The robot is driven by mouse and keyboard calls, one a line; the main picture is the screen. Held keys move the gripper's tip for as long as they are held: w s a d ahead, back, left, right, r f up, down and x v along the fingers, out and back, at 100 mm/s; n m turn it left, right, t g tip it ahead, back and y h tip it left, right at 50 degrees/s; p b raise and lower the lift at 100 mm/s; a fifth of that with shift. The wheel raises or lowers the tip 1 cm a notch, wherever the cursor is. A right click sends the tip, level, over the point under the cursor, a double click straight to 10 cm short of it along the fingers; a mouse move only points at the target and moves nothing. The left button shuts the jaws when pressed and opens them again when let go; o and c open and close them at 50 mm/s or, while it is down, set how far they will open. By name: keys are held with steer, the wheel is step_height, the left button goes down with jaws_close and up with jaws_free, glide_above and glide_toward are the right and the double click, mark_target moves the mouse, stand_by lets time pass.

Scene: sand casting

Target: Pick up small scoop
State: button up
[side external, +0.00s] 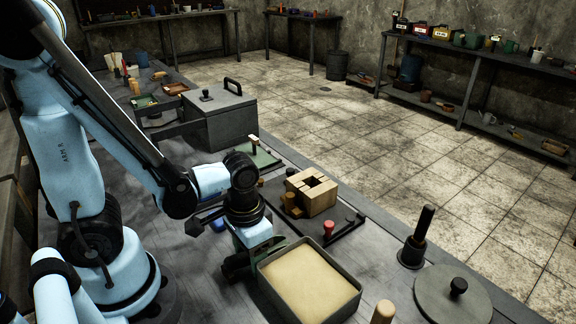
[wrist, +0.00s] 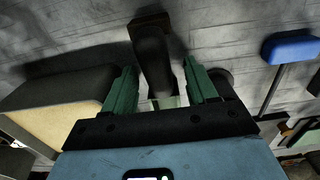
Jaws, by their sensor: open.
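My gripper (wrist: 160,75) is open in the wrist view, its two green fingers apart, pointing down near the tabletop. A dark, rounded, elongated object (wrist: 152,52) with a brownish far end lies between and beyond the fingertips. It looks like the small scoop, but its shape is too dark to be sure. I cannot tell whether either finger touches it. In the side view my gripper (side external: 246,258) is low at the left of the sand box, and its wrist hides whatever is beneath it.
A box of sand (side external: 310,285) stands close beside my gripper; it also shows in the wrist view (wrist: 45,115). A blue-headed tool (wrist: 290,46) lies on the other side. A wooden block pattern (side external: 312,192), a red-knobbed tool (side external: 329,226) and a dark rammer (side external: 416,240) stand nearby.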

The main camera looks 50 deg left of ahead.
jaws_close()
steer(key=shift+r, duration=0.2)
stand_by(0.3)
steer(key=shift+r, duration=4.8)
steer(key=c, duration=0.6)
jaws_free()
jaws_close()
